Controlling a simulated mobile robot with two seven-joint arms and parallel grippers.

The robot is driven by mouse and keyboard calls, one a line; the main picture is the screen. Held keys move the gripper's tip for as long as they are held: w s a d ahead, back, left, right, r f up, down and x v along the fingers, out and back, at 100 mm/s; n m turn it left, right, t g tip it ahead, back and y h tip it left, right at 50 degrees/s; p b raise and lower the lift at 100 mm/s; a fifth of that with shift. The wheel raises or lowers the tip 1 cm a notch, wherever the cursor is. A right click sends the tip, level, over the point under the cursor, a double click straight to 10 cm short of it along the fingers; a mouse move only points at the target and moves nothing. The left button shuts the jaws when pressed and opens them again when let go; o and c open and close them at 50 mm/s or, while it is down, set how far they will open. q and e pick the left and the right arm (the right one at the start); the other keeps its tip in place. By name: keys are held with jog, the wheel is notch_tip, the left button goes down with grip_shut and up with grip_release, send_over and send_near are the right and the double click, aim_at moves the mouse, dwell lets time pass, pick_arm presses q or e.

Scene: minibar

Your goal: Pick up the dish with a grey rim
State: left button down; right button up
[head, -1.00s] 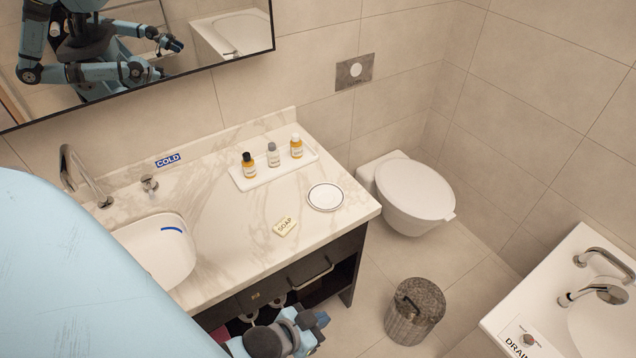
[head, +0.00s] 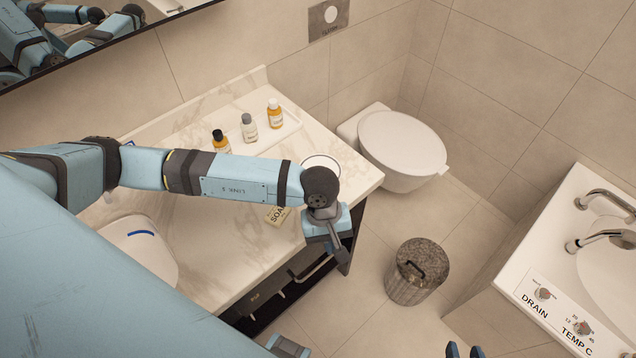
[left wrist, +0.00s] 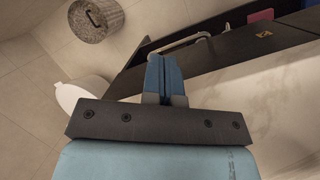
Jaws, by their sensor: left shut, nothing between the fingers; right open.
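The dish with a grey rim (head: 322,159) is white and round and lies on the marble counter near its right end. My left forearm and wrist cover its near part in the head view. My left gripper (head: 340,243) is at the counter's front right edge, nearer to the camera than the dish. Its fingers (left wrist: 164,78) are together and empty in the left wrist view, and the dish does not show there. My right gripper (head: 465,350) is open, with only its fingertips in view at the bottom edge, over the floor and away from the counter.
A soap bar (head: 277,215) lies beside my left wrist, partly covered. Several small bottles (head: 249,128) stand on a white tray (head: 291,122) behind the arm. A toilet (head: 402,143), a bin (head: 416,271) and a second basin (head: 520,265) stand right.

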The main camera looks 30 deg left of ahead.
pick_arm(q)
jog(key=w+a+y, duration=0.1)
jog(key=a, duration=0.1)
jog(key=w+a+m+t+y, duration=0.1)
jog(key=a, duration=0.1)
jog(key=w+a+y, duration=0.1)
jog(key=shift+w+a+f+m+t, duration=0.1)
jog(key=shift+w+a+m+t, duration=0.2)
jog(key=shift+a+m, duration=0.1)
jog(key=w+a, duration=0.1)
jog(key=w, duration=0.2)
jog(key=w+a+p, duration=0.1)
jog(key=w+a, duration=0.1)
jog(key=w, duration=0.1)
jog(key=w+a+p, duration=0.1)
jog(key=w, duration=0.2)
jog(key=shift+w+a, duration=0.35)
jog(key=shift+w, duration=0.05)
jog(key=shift+w+a+p, duration=0.2)
jog(key=shift+w+p, duration=0.1)
jog(key=shift+w, duration=0.05)
jog(key=shift+f+b, duration=0.55)
jog(key=shift+f, duration=0.35)
jog(key=shift+s, duration=0.1)
